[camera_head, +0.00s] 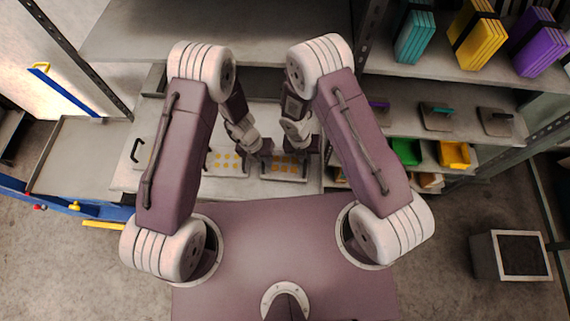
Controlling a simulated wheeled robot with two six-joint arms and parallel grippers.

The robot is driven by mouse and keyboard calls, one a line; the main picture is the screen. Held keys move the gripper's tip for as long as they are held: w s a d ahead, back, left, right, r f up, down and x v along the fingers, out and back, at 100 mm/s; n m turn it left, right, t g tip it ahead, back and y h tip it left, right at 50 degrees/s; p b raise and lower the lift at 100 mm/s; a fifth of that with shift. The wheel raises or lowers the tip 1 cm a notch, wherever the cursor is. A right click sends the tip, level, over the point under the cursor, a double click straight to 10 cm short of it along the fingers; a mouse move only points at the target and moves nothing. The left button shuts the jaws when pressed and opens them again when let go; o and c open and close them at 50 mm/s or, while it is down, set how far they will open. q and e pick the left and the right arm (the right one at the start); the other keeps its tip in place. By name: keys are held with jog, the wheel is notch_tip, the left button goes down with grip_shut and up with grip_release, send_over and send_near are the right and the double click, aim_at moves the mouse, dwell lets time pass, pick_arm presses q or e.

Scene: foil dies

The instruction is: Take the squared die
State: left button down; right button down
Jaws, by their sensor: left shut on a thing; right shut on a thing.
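Two flat grey plates with yellow marks lie side by side on the light work surface ahead of me. The right-hand die plate (284,168) is directly below and between my grippers; the left-hand die plate (226,163) is partly hidden by my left arm. My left gripper (263,149) is at the far left edge of the right-hand plate, and my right gripper (298,148) is at its far right edge. Both appear shut on that plate. The fingertips are small and partly hidden, and I cannot tell whether the plate is lifted.
A black handle (136,150) stands at the left of the work surface. An empty grey tray table (75,158) is further left. Shelves at the right hold teal, yellow and purple blocks (478,35), plates (437,117) and green and yellow bins (454,155). A grey box (510,255) stands on the floor at the right.

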pick_arm(q)
jog(key=shift+r, duration=0.2)
pick_arm(e)
jog(key=shift+r, duration=0.15)
dwell(0.5)
